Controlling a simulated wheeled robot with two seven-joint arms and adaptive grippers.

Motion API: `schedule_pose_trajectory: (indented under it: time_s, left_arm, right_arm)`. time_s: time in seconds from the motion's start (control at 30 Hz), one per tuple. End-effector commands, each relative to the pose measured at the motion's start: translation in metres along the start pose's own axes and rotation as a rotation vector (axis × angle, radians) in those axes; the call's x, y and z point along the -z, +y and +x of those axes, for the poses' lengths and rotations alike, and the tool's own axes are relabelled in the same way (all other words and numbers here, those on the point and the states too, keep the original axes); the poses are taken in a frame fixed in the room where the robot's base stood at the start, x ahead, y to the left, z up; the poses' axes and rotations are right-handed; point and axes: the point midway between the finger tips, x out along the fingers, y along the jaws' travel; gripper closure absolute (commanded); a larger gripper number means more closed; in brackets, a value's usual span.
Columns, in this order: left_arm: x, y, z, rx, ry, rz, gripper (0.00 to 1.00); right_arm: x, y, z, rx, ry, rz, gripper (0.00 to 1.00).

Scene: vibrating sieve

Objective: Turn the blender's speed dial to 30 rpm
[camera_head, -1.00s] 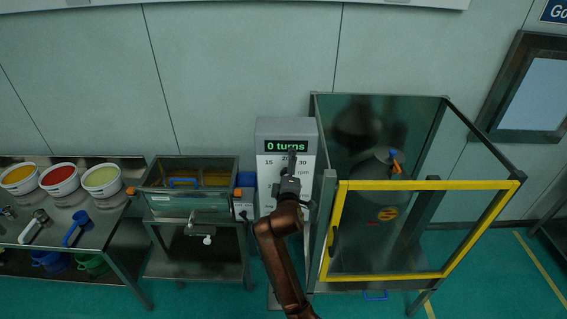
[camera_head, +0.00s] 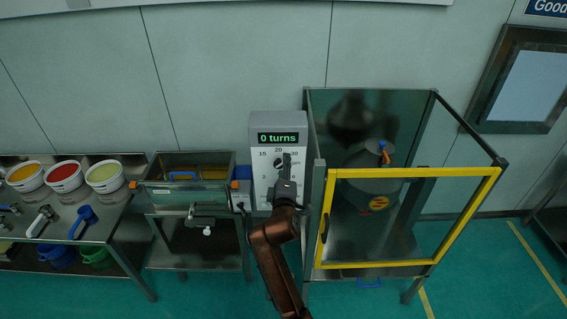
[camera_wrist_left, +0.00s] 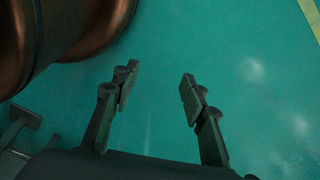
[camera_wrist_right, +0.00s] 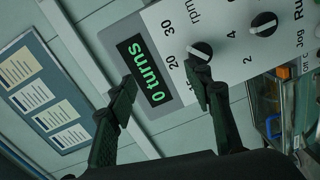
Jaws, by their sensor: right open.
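The grey control box (camera_head: 258,122) stands against the wall, its display reading "0 turns". Below it is the black speed dial (camera_wrist_right: 202,49), with 15, 20 and 30 rpm marks around it; its pointer setting is unclear. In the head view my right gripper (camera_head: 286,160) is in front of the panel and partly covers the dial (camera_head: 278,161). In the right wrist view my right gripper (camera_wrist_right: 160,80) is open, one fingertip overlapping the dial's edge; contact is unclear. The blender drum (camera_head: 376,155) is inside the guard. My left gripper (camera_wrist_left: 160,80) is open and empty above the green floor.
A second black knob (camera_wrist_right: 263,23) is beside the speed dial. The yellow-framed guard (camera_head: 415,172) stands right of the box. The vibrating sieve (camera_head: 185,195) stands left of it, and a table with tubs (camera_head: 64,176) is farther left.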

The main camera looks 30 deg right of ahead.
Motion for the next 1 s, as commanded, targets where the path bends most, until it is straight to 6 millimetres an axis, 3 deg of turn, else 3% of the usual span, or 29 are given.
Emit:
schedule_pose_trajectory:
  time_s: [0.3,0.57,0.83,1.0]
  left_arm:
    - [-0.047,0.004,-0.009,-0.003,-0.061,-0.011,0.60]
    - [-0.045,0.003,-0.009,-0.003,-0.058,-0.010,0.60]
    - [-0.023,0.001,-0.014,-0.001,-0.030,-0.006,0.60]
    - [-0.024,0.001,-0.015,-0.001,-0.031,-0.006,0.60]
  right_arm:
    - [0.001,-0.002,-0.019,0.002,0.001,0.000,0.53]
    - [0.000,-0.003,-0.023,0.002,0.001,0.001,0.53]
    - [0.001,-0.001,-0.023,0.003,0.001,-0.001,0.53]
    - [0.001,-0.002,-0.023,0.002,0.002,0.000,0.53]
